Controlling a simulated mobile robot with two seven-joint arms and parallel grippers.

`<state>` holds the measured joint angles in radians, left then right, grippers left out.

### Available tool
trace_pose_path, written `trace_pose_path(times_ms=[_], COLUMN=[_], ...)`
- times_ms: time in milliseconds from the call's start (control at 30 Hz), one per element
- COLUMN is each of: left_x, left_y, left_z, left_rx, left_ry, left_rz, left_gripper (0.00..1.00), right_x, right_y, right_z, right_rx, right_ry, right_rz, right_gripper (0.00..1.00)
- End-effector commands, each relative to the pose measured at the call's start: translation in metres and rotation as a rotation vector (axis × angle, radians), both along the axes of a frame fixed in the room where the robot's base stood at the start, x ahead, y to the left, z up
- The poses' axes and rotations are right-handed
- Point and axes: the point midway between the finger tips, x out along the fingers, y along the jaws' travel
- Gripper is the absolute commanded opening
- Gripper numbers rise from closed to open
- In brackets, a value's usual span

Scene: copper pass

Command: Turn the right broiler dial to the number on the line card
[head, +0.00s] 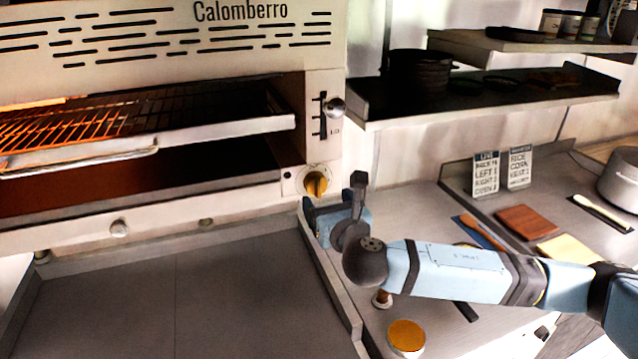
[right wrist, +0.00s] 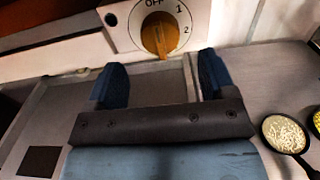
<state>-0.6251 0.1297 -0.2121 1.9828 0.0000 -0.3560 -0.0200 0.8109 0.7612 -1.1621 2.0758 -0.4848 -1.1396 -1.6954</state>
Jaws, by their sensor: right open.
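The right broiler dial (head: 315,182) is a brass knob on the lower right of the broiler front. In the right wrist view the dial (right wrist: 160,33) has a white face marked OFF, 1 and 2, and its grip bar stands roughly upright, towards OFF. My right gripper (head: 333,203) is open and empty, just in front of and below the dial; the wrist view shows its fingers (right wrist: 161,72) apart, not touching the dial. The line card (head: 486,175) stands on the right counter; LEFT and RIGHT lines show, but their numbers are too small to be sure. My left gripper is out of view.
A lever (head: 334,108) sits above the dial. A second card (head: 519,167) stands beside the line card. Brown (head: 527,221) and yellow (head: 568,249) boards lie on the counter, with a brass-topped item (head: 406,336) nearer. A shelf (head: 470,110) overhangs at right. The grey surface (head: 180,290) below the broiler is clear.

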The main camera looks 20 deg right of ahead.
Motion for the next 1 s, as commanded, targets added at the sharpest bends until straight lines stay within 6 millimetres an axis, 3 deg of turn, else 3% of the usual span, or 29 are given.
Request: trace_pose_path(times_ms=[100,300,700,900,1000], left_x=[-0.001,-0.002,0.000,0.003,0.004], left_y=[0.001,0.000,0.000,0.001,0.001], left_z=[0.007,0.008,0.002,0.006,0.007], left_rx=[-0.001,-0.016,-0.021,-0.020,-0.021], left_ry=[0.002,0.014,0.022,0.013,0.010], left_rz=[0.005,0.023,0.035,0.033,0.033], left_gripper=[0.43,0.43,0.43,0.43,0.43], right_x=[0.024,0.047,0.054,0.054,0.054], right_y=[0.001,0.002,0.002,0.002,0.002], right_z=[0.003,0.001,0.000,0.000,0.000], right_rx=[-0.001,0.001,0.001,0.001,0.001], right_ry=[-0.001,0.000,0.000,0.000,0.000], right_rz=[-0.002,0.000,0.000,0.000,0.000], right_gripper=[0.77,0.77,0.77,0.31,0.27])
